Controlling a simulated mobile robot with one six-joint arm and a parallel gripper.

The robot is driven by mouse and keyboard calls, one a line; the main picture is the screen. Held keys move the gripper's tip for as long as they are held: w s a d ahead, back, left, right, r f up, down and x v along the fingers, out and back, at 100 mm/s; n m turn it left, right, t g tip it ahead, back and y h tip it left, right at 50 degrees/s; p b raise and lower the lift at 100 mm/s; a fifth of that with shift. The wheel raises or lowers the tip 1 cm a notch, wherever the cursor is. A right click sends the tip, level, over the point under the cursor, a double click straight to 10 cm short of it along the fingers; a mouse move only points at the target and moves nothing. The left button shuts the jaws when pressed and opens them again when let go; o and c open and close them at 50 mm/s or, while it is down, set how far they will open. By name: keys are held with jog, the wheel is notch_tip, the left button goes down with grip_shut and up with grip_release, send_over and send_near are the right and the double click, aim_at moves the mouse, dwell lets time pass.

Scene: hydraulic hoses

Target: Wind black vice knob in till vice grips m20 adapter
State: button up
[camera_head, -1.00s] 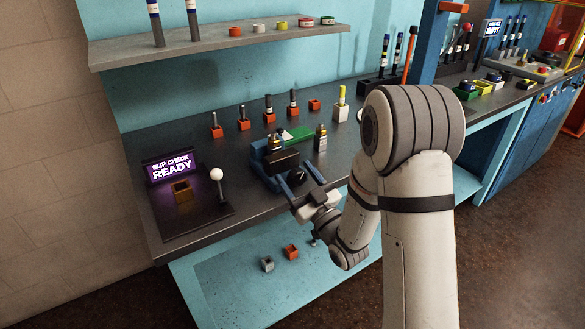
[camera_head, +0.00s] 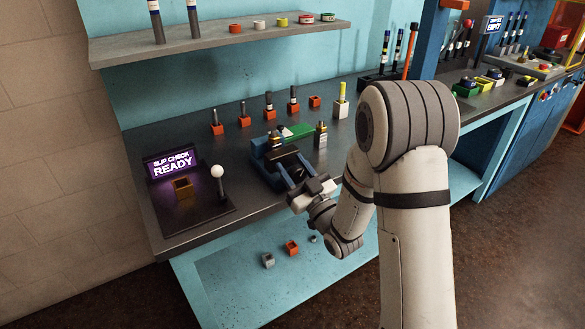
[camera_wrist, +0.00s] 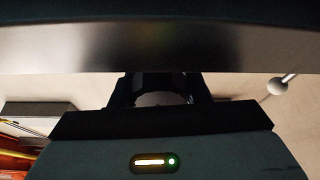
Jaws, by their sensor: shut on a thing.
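The small blue vice (camera_head: 259,150) stands on the dark bench near its front edge. A dark fitting with a brass-coloured part (camera_head: 275,142), likely the M20 adapter, stands upright at the vice's jaws; I cannot tell whether the jaws touch it. My gripper (camera_head: 293,172) is at the front of the vice, its two blue fingers reaching in from the lower right and shut on the black vice knob. The knob is mostly hidden between the fingers. The wrist view shows close dark shapes and a lit strip; the knob is not clear there.
A similar fitting (camera_head: 321,135) stands right of the vice, close to my arm. Several orange holders line the back. The slip-check stand (camera_head: 205,212) with a white-ball lever (camera_head: 217,171) is at left. Bare bench lies between stand and vice.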

jog(key=shift+a+f+m+b, duration=0.15)
jog(key=shift+m+b, duration=0.15)
jog(key=shift+b, duration=0.15)
jog(key=m+t+h+b, duration=0.1)
jog(key=m+b, duration=0.2)
jog(key=shift+f+m+h, duration=0.1)
jog(key=shift+m+h, duration=0.3)
jog(key=m+h+b, duration=0.1)
jog(key=m, duration=0.1)
jog(key=m+t+h+b, duration=0.1)
jog(key=m, duration=0.1)
jog(key=m+h+b, duration=0.1)
jog(key=m+b, duration=0.1)
jog(key=shift+w+d+m, duration=0.15)
jog(key=shift+d+m, duration=0.15)
jog(key=shift+d, duration=0.05)
jog(key=o, duration=0.9)
jog(key=shift+t+h, duration=0.3)
jog(key=shift+h, duration=0.1)
jog(key=shift+o, duration=0.2)
